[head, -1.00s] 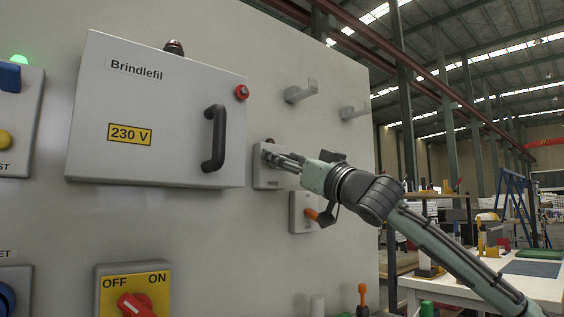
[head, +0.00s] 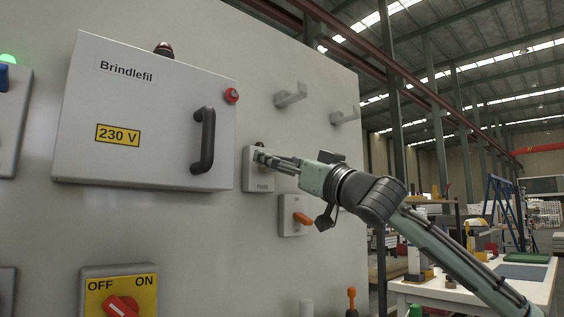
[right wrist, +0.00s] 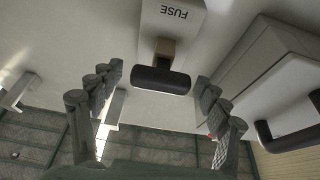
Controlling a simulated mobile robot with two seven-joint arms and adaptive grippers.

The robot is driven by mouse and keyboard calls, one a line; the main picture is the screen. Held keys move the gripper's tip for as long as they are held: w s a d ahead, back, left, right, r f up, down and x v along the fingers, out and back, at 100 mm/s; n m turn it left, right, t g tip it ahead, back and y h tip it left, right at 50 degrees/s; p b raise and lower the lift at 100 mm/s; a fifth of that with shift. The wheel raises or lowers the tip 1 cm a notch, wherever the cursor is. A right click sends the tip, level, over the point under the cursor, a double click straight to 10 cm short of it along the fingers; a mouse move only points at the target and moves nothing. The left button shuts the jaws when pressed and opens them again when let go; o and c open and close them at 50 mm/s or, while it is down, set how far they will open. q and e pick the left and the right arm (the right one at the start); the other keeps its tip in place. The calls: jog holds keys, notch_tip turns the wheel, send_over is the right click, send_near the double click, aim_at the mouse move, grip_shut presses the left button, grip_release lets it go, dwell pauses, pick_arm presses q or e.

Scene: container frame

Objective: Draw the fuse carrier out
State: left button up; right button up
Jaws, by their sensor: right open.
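The fuse box (head: 251,180) is a small light grey housing on the panel, right of the cabinet. In the right wrist view its face (right wrist: 188,30) carries the upside-down label FUSE. The fuse carrier (right wrist: 160,80) stands out from it as a dark bar handle on a tan stem; its inner end is hidden. My right gripper (head: 265,158) is in front of the box and covers the carrier in the head view. In the right wrist view my right gripper (right wrist: 158,86) is open, its fingers on either side of the handle with clear gaps. My left gripper is out of view.
The grey Brindlefil cabinet (head: 150,80) with its black handle (head: 203,140) is close on the left. A white table (head: 500,285) stands at right.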

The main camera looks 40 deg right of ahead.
jog(key=v, duration=1.2)
dwell(0.4)
dwell(0.5)
